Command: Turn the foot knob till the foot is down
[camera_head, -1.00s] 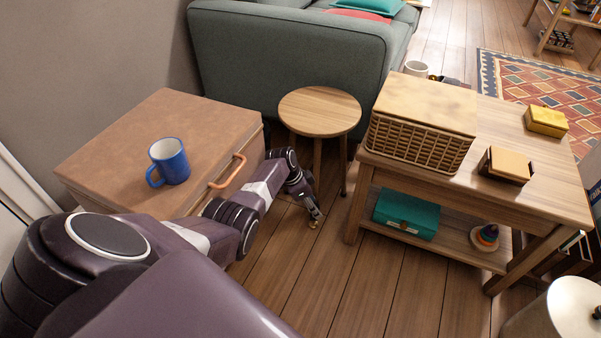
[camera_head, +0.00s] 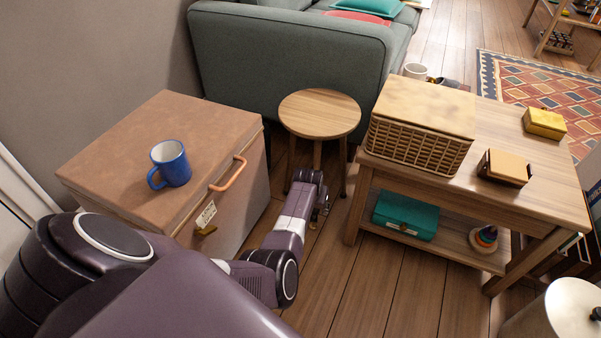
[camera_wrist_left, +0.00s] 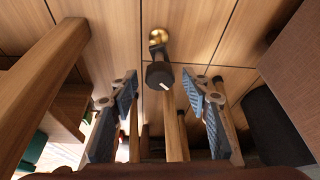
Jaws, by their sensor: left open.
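The wooden stool (camera_head: 320,112) stands between the brown chest and the side table. In the left wrist view one stool leg (camera_wrist_left: 175,135) carries a dark foot knob (camera_wrist_left: 158,74) with a white mark. A round brass foot (camera_wrist_left: 158,38) shows beyond the knob, over the floorboards. Whether the foot touches the floor, I cannot tell. My left gripper (camera_wrist_left: 160,92) is open, one finger on either side of the knob and leg in that view, with visible gaps. In the head view this gripper (camera_head: 318,212) is low beside the stool legs, partly hidden by its own arm. My right gripper is out of view.
The brown chest (camera_head: 135,155), with a blue mug (camera_head: 171,164) on top, is close on the left. The side table (camera_head: 530,190) bears a wicker basket (camera_head: 418,145); a teal box (camera_head: 405,215) is on its shelf. Bare floor (camera_head: 355,285) lies in front.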

